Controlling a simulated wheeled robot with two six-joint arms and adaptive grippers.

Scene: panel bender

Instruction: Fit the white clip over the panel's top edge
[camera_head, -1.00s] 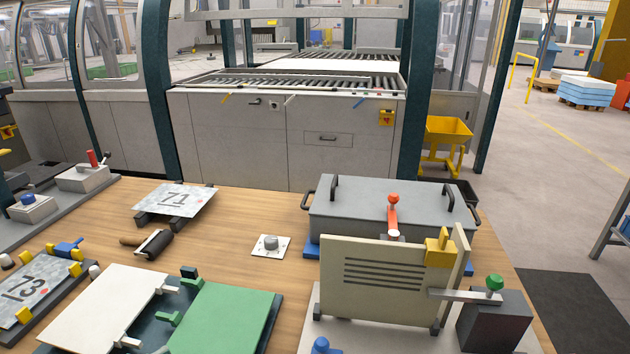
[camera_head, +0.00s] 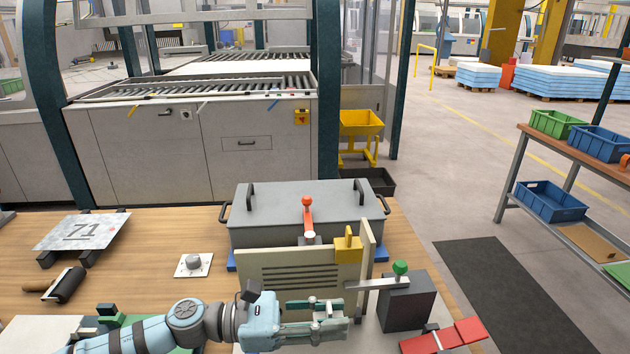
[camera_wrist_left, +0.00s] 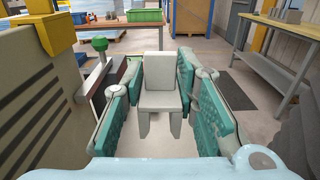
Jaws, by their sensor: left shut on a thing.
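The panel (camera_head: 300,279) is an upright beige sheet with dark slots, standing in a fixture in the head view. A yellow clip (camera_head: 347,244) sits over its top edge near the right end. My left gripper (camera_head: 333,314) is in front of the panel, low against its face. In the left wrist view it is shut on the white clip (camera_wrist_left: 160,95), held between the teal finger pads with its two legs downward. The panel (camera_wrist_left: 35,105) shows at the left there, apart from the clip, with the yellow clip (camera_wrist_left: 45,33) above it. My right gripper is not in view.
A green-knobbed clamp on a dark block (camera_head: 407,303) stands right of the panel. A grey lidded box (camera_head: 290,205) and an orange-knobbed lever (camera_head: 307,215) are behind it. A red piece (camera_head: 450,336) lies at lower right. Bare wood shows at the left.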

